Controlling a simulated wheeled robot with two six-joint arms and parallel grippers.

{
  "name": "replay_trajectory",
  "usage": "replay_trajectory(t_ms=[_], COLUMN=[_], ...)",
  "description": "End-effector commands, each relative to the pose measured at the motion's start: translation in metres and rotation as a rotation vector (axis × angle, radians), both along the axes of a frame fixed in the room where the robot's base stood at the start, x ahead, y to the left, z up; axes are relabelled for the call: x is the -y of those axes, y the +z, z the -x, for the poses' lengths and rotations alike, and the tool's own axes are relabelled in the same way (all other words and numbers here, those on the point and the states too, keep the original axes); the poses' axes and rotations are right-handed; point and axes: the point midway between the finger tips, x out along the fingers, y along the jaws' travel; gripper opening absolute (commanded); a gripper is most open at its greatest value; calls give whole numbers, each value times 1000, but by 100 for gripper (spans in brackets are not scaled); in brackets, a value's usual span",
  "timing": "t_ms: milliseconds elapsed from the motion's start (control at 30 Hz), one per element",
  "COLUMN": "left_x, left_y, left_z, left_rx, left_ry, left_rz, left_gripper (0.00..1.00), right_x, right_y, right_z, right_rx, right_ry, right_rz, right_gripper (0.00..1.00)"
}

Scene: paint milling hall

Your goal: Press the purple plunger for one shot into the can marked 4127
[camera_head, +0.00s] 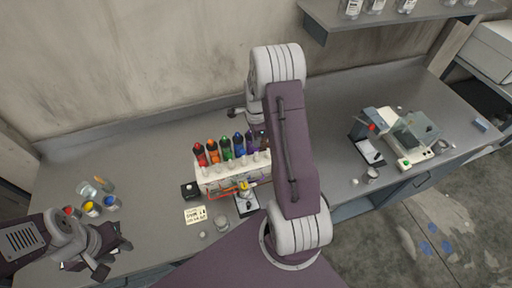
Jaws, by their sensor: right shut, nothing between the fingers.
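A white dispenser rack (212,181) stands on the bench with a row of coloured bottles: red, orange, green, blue and purple. The purple bottle (250,138) is near the right end, partly beside my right arm. My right gripper (252,122) points down over this end of the rack; its fingertips are mostly hidden by the arm, and contact with the purple plunger cannot be told. A metal can (221,222) stands nearby; no 4127 marking is readable. My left gripper (112,256) is open and empty at lower left.
A printed card (195,215) and a small black box (190,190) lie by the rack. Paint pots, one yellow (92,208), stand at left. A bench machine (402,135) stands at right. A shelf (400,19) holds jars. Bench between left pots and rack is clear.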

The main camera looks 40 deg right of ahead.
Motion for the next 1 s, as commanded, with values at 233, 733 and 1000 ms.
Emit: replay_trajectory(t_ms=[233, 733, 1000], left_x=[0, 0, 0], left_y=[0, -11, -19], left_z=[0, 0, 0], left_rx=[0, 0, 0], left_ry=[0, 0, 0], left_rz=[0, 0, 0], left_gripper=[36, 36, 36], right_x=[0, 0, 0], right_y=[0, -15, -26], right_z=[0, 0, 0], right_rx=[0, -1, 0], right_ry=[0, 0, 0], right_rz=[0, 0, 0], right_gripper=[0, 0, 0])
